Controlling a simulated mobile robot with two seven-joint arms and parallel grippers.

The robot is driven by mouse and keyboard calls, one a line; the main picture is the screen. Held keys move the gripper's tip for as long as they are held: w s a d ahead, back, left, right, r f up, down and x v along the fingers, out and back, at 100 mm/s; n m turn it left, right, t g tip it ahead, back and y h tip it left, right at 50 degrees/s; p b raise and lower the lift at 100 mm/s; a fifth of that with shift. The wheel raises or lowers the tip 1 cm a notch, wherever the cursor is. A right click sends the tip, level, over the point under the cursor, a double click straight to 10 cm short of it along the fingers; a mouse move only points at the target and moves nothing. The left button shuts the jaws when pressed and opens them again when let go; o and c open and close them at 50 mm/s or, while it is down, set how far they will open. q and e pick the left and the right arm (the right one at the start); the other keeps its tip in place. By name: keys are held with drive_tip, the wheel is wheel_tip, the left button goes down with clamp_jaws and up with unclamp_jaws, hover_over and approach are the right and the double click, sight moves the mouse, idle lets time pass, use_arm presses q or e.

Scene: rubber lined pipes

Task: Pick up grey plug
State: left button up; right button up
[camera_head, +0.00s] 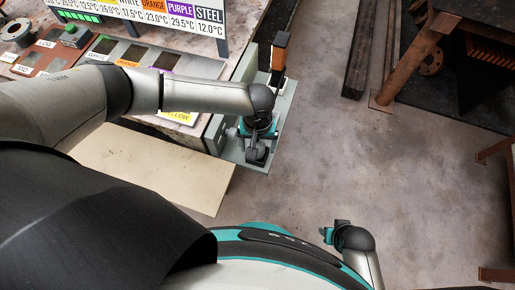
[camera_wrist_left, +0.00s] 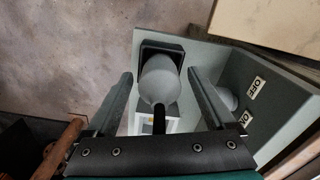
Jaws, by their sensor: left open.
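The grey plug (camera_wrist_left: 160,80), a rounded light grey body with a black cable end, sits at a black square socket (camera_wrist_left: 148,48) on a grey-green box in the left wrist view. My left gripper (camera_wrist_left: 164,85) is open, with one finger on each side of the plug and visible gaps to both. In the head view my left gripper (camera_head: 258,145) points down over the grey-green box (camera_head: 278,135), and I cannot make out the plug clearly there. My right gripper (camera_head: 335,232) is at the lower middle, away from the box; its jaws are too small to read.
Another grey round part (camera_wrist_left: 228,98) sticks out of the box wall near an OFF label (camera_wrist_left: 257,85). A workbench with labelled plates (camera_head: 150,55) and a temperature sign (camera_head: 165,14) stands at the upper left. A rusty-legged table (camera_head: 410,60) is at the upper right. The concrete floor (camera_head: 380,170) between is clear.

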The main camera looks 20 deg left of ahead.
use_arm(q)
clamp_jaws()
idle(0.7)
